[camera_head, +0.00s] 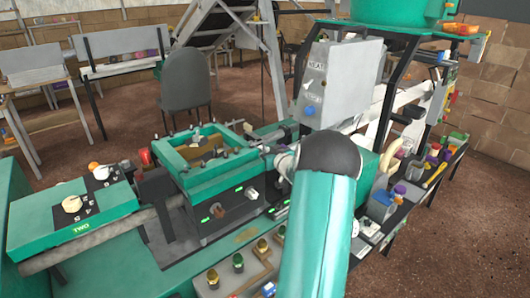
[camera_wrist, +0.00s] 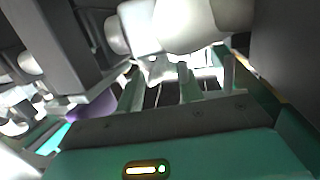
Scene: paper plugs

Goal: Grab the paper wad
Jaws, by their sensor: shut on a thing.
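The paper wad (camera_wrist: 155,68) looks like a pale crumpled piece in the wrist view, at the tips of my fingers. My gripper (camera_wrist: 160,82) has two pale green fingers rising from its dark body, and they are shut on the wad. Only part of the wad shows; glare and the pale parts around it blur its outline. In the head view my teal arm and its dark joint cover the middle of the workbench, and I cannot make out my gripper or the wad there.
A grey box with a blue button (camera_head: 340,82) stands behind my arm. A teal open-topped frame (camera_head: 184,180) is left of it, and a teal panel marked TWO (camera_head: 50,222) is further left. Knobs and small parts crowd the right side. A grey chair (camera_head: 186,80) stands behind on the brown floor.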

